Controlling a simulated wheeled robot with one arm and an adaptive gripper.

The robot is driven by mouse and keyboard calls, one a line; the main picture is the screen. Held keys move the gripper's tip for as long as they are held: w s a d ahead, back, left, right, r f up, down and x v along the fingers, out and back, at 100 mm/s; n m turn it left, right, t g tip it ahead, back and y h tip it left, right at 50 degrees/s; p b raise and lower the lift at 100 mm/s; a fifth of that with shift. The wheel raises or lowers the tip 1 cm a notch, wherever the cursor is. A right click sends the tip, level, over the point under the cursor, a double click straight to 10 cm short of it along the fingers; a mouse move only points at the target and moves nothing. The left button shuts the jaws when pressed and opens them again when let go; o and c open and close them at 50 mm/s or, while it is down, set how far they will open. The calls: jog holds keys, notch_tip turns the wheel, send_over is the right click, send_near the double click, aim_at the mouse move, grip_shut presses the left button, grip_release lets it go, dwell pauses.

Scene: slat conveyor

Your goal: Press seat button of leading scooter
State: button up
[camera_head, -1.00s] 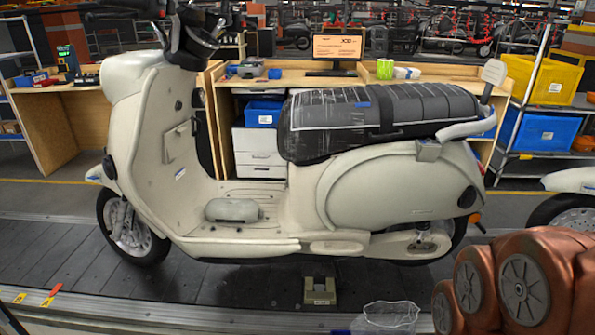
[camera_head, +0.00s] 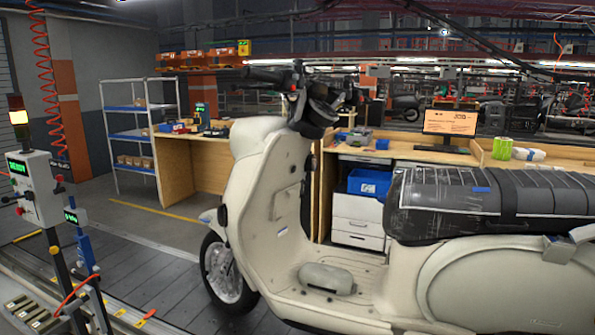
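A cream scooter (camera_head: 272,205) stands upright on the slat conveyor, facing left; its rear is cut off at the right edge. Its long dark seat (camera_head: 520,200) looks wrapped in clear film and bears a small blue mark. A grey rounded piece (camera_head: 327,279) lies on the footboard. I cannot make out a distinct seat button on the scooter. My gripper and arm are not in view.
A grey control box (camera_head: 36,190) on a post stands at left, with red knobs, a lit display and a lamp. Behind the conveyor (camera_head: 150,275) are wooden benches (camera_head: 185,165), a monitor (camera_head: 450,123) and a shelf rack (camera_head: 133,137). The conveyor ahead of the scooter looks clear.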

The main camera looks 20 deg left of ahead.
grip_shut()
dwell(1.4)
